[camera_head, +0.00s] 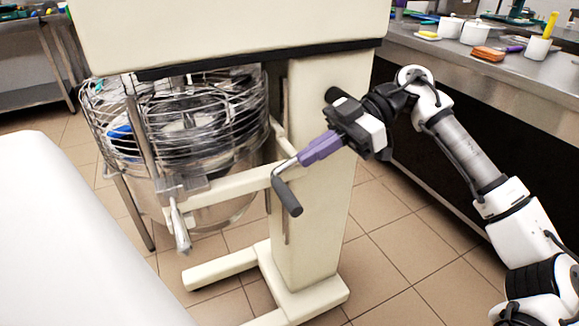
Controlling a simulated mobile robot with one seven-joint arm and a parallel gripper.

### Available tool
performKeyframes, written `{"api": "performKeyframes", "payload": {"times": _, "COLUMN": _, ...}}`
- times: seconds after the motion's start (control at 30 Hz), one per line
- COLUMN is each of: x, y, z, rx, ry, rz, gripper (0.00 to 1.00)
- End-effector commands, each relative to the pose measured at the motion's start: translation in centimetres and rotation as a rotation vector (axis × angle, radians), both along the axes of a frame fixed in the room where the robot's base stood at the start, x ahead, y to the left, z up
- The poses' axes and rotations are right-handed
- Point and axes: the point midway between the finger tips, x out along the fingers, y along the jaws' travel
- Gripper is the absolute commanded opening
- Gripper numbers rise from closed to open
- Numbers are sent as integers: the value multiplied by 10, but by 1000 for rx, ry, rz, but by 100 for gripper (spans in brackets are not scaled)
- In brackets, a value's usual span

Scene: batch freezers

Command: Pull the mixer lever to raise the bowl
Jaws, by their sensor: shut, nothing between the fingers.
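The mixer (318,170) is a tall cream machine standing on the tiled floor. Its lever (288,197) has a dark grey grip on a bent metal arm at the column's side and slants down to the right. The metal bowl (216,212) hangs in cream bowl arms behind a wire guard (112,115), which hides much of it. My gripper (299,160) has purple fingers that are shut and empty. The fingertips point left and down, close to the upper metal part of the lever. I cannot tell whether they touch it.
A steel counter (540,81) at the right holds white pots (474,33), an orange block (488,54) and other small items. A white surface (70,240) fills the lower left. Open floor (405,255) lies right of the mixer's base (300,297).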

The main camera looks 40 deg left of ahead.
Motion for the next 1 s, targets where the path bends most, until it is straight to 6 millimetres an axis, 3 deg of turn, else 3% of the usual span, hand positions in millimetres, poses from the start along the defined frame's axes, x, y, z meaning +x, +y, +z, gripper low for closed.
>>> {"api": "performKeyframes", "payload": {"times": 0.13, "x": 18, "y": -7, "z": 8, "rx": 1, "ry": 1, "rz": -2, "gripper": 0}}
{"api": "performKeyframes", "payload": {"times": 0.3, "x": 26, "y": -11, "z": 11, "rx": 2, "ry": 0, "rz": 0, "gripper": 0}}
{"api": "performKeyframes", "payload": {"times": 0.87, "x": 26, "y": -11, "z": 12, "rx": 4, "ry": 1, "rz": 0, "gripper": 0}}
{"api": "performKeyframes", "payload": {"times": 1.0, "x": 19, "y": 2, "z": 23, "rx": 131, "ry": 25, "rz": -13, "gripper": 0}}
